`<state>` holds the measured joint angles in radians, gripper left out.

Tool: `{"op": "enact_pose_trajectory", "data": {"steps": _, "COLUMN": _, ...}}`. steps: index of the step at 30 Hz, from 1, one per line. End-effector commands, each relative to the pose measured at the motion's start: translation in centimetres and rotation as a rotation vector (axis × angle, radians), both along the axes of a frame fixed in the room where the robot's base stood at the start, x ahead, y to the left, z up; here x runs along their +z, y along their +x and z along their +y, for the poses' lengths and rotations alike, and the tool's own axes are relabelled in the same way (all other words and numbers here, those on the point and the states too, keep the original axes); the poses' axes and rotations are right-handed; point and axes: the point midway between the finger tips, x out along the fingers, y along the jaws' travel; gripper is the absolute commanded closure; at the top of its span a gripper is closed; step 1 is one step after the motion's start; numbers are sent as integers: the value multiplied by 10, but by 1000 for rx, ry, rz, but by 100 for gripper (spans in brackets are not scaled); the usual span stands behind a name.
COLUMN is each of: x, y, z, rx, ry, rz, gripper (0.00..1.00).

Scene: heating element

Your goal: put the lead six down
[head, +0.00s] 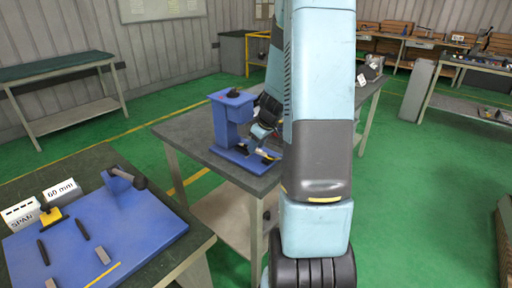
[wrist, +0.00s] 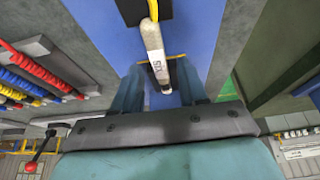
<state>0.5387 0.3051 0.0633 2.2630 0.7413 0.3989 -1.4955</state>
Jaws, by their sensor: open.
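In the wrist view, a pale lead end with a dark-lettered label (wrist: 154,48) lies between the two blue fingers of my gripper (wrist: 158,78). The lettering is hard to read. The fingers stand apart on either side of it, and my gripper is open. A blue surface (wrist: 200,30) is behind it. In the head view, my gripper (head: 263,133) is low beside the blue stand (head: 232,118) on the middle table. A small yellow and pale piece (head: 267,154) shows at the stand's base. My arm hides part of this area.
The near bench carries a blue board (head: 140,225) with small dark and grey pieces, a SPAN block (head: 20,214) and a 60 mm block (head: 61,192). The middle table (head: 183,130) has bare space left of the stand. In the wrist view, red, blue and yellow coiled leads (wrist: 40,82) are at left.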

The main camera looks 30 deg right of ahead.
Motion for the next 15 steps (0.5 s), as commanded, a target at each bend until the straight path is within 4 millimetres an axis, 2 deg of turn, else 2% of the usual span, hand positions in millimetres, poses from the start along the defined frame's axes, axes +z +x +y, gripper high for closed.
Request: {"op": "enact_pose_trajectory", "data": {"steps": 15, "x": 74, "y": -28, "z": -10, "rx": 2, "ry": -2, "rz": -3, "gripper": 58}}
